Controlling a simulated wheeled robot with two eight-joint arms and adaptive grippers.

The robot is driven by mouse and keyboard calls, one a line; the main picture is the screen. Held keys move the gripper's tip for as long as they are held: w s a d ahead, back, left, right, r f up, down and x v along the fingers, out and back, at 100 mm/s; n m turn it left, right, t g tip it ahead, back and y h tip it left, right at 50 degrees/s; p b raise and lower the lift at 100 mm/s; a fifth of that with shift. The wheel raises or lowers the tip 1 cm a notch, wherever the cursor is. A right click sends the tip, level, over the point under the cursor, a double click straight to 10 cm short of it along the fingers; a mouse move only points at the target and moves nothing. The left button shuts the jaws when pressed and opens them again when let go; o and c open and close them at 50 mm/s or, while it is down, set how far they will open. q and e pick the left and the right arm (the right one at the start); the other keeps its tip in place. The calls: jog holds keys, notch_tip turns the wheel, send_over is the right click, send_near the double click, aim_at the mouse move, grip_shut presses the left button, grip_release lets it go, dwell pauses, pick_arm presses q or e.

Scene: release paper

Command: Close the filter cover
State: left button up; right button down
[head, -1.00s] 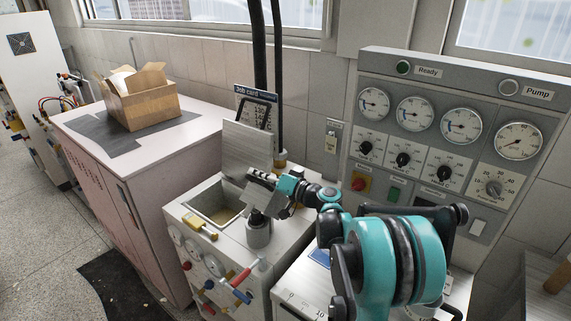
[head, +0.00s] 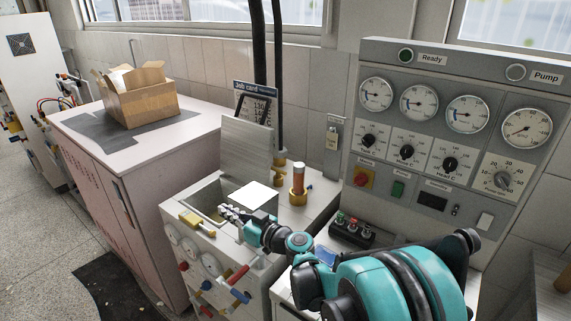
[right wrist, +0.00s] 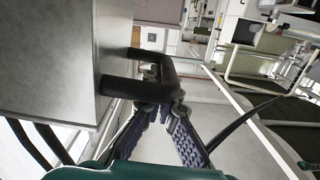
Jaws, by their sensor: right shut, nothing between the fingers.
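The filter cover (head: 246,147) is a flat grey metal plate. It stands raised at the back of the open basin (head: 208,197) in the head view. My right gripper (head: 230,212) is in front of the plate and lower, over the basin's right side. It is shut and empty. In the right wrist view a grey metal body (right wrist: 62,45) fills the upper left, with a black handle (right wrist: 168,72) beside the fingertips (right wrist: 163,95). I cannot tell whether they touch. My left gripper is not in view.
A pale-topped block (head: 254,195) is just beside the right gripper. A brass and amber cylinder (head: 299,187) stands behind it. A yellow padlock-like piece (head: 196,222) is on the front edge. The gauge panel (head: 450,130) is at right; a cardboard box (head: 142,102) is at left.

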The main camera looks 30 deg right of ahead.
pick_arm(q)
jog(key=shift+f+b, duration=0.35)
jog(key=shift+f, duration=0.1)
pick_arm(e)
jog(key=shift+s+a+f, duration=0.2)
jog(key=shift+a+f, duration=0.2)
jog(key=shift+f, duration=0.25)
